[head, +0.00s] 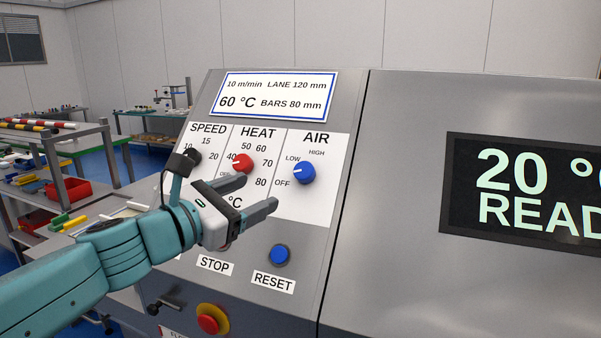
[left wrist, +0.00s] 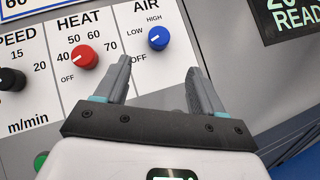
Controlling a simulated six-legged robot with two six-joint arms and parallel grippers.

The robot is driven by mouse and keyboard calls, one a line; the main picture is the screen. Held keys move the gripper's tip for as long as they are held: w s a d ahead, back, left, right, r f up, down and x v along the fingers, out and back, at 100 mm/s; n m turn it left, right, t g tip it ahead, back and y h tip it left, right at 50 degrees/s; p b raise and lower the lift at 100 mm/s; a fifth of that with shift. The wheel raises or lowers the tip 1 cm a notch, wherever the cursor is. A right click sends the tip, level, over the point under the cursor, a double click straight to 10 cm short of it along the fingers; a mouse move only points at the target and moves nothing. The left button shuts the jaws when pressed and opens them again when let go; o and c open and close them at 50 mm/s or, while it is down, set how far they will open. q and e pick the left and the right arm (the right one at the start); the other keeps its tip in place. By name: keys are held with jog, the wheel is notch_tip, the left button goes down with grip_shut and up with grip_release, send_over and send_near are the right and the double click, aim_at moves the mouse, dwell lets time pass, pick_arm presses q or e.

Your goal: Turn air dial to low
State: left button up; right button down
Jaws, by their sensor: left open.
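The air dial (head: 304,173) is a blue knob under the AIR label on the sloped grey panel. LOW is printed at its upper left, HIGH above it and OFF at its lower left. Its white mark points left and slightly down, toward the OFF side. It also shows in the left wrist view (left wrist: 158,38), beyond and between the fingertips. My left gripper (head: 257,193) is open and empty, in front of the panel to the lower left of the dial. It also shows in the left wrist view (left wrist: 160,67), apart from the dial. My right gripper is not in view.
The red heat dial (head: 243,162) and black speed dial (head: 194,157) sit left of the air dial. A blue RESET button (head: 280,255) and a red-and-yellow button (head: 211,319) are below. A display (head: 530,190) is at right. Benches stand behind left.

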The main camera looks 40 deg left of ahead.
aim_at(300, 174)
pick_arm(q)
jog(key=w, duration=1.1)
jog(key=shift+w+d+p, duration=0.2)
jog(key=shift+w+p, duration=0.1)
jog(key=shift+p, duration=0.1)
jog(key=shift+w+d+f, duration=0.1)
jog(key=shift+w+d, duration=0.05)
jog(key=shift+w, duration=0.45)
jog(key=shift+s, duration=0.25)
jog(key=shift+c, duration=1.2)
jog(key=c, duration=0.8)
